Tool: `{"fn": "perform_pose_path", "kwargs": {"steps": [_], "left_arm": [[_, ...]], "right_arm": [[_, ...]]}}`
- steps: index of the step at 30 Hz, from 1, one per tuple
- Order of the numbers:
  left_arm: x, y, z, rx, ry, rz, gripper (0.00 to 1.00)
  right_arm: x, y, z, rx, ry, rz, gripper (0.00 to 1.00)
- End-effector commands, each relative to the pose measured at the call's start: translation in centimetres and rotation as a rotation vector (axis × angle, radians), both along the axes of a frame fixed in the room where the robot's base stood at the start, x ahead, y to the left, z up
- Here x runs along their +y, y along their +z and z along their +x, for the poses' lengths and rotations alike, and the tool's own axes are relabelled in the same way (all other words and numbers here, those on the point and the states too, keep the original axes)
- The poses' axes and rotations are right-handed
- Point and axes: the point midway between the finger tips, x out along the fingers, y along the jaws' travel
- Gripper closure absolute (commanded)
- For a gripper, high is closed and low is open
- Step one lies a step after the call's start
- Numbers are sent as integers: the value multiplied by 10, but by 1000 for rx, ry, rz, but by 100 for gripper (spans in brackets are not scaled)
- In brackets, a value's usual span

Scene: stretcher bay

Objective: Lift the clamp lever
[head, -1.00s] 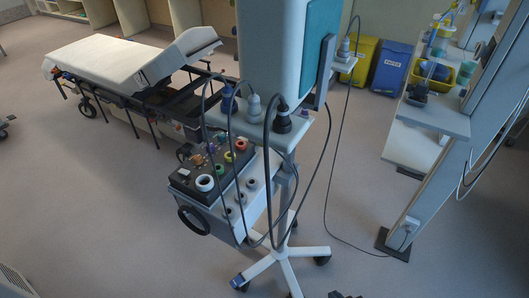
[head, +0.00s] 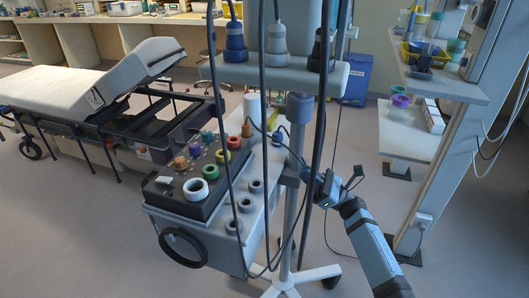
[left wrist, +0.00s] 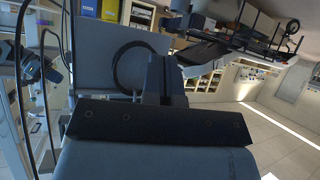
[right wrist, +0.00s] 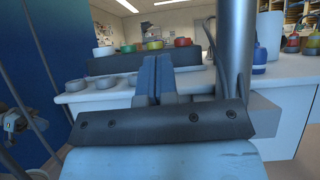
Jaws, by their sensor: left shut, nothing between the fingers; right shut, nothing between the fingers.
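The white-grey stand pole (head: 291,215) rises beside the grey equipment box (head: 208,215). A pale collar (head: 290,177) sits on the pole, and I cannot clearly pick out the clamp lever on it. My right gripper (head: 313,176) is close to the right side of this collar, and contact cannot be told. In the right wrist view its fingers (right wrist: 153,78) are shut and empty, with the pole (right wrist: 235,55) to their right. My left gripper is outside the head view. In the left wrist view its fingers (left wrist: 160,78) are shut and empty, in front of a grey panel (left wrist: 108,62).
Hanging cables (head: 263,120) run down in front of the pole. The box top carries several coloured ports (head: 209,170). A stretcher (head: 60,90) stands at the left, a shelf unit (head: 440,85) at the right. Floor at lower left is clear.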

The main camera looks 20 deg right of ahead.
Motion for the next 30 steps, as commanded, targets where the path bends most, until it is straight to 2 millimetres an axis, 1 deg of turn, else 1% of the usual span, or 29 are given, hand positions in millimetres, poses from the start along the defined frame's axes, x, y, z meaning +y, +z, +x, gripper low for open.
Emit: {"fn": "perform_pose_path", "kwargs": {"steps": [4, 10, 14, 17, 27, 28, 30], "left_arm": [[-2, 5, -1, -5, 0, -7, 100], [-3, 4, -1, -5, 0, -9, 100], [-3, 3, -2, -2, 0, -7, 100], [-2, 3, -2, 1, 1, -3, 100], [1, 3, -2, 10, 2, 8, 100], [1, 4, -2, 10, 3, 8, 100], [1, 7, -2, 11, 4, 6, 100]], "right_arm": [[0, 1, 0, -11, 1, -8, 100], [1, 2, 0, -9, 0, -6, 100], [8, 8, 5, -9, 0, -6, 100], [19, 17, 12, -10, 2, -5, 100], [69, 57, 44, -8, 1, -3, 100], [73, 60, 46, -9, 1, -3, 100], [74, 73, 46, -10, 0, -5, 100]]}}
